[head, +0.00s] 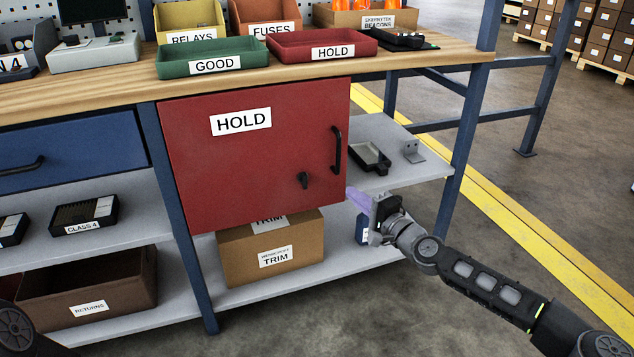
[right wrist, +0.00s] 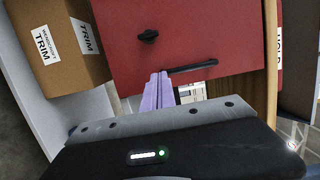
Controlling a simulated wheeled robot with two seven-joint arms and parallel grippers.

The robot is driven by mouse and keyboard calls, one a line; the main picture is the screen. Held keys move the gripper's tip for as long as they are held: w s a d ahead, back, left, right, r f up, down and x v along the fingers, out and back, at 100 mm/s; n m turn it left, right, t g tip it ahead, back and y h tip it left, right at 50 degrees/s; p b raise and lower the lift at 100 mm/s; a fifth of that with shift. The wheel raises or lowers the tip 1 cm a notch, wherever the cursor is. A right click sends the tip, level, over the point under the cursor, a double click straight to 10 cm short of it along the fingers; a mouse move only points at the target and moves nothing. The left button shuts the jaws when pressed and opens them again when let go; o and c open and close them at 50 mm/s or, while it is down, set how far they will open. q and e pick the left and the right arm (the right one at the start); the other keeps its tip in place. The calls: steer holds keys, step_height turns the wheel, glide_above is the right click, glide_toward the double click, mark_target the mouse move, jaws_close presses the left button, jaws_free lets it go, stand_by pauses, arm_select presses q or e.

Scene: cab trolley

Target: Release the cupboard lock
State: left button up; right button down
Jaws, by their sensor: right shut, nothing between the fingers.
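The cupboard's red door (head: 250,165) has a white HOLD label and looks shut. Its lock is a small black turn knob (head: 304,180) low on the door, left of and below the black bar handle (head: 337,150). The right wrist view shows the knob (right wrist: 148,36) and the handle (right wrist: 190,69) beyond the fingers. My right gripper (head: 353,195) is just right of the door's lower right corner, its purple fingers (right wrist: 159,92) shut and empty, apart from knob and handle. My left gripper is out of view.
A TRIM carton (head: 270,250) stands on the shelf under the cupboard. A grey shelf (head: 400,150) with a dark tray (head: 371,158) and a metal bracket (head: 412,151) lies to the right. The bench top (head: 130,75) overhangs the door. A blue leg (head: 462,150) stands at right.

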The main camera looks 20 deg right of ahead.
mark_target(304, 180)
steer(key=b+x, duration=0.2)
steer(key=x, duration=0.8)
steer(key=shift+w+a+f+b, duration=0.15)
steer(key=shift+b, duration=0.15)
steer(key=a, duration=0.2)
steer(key=shift+s+a, duration=0.3)
steer(key=shift+a, duration=0.55)
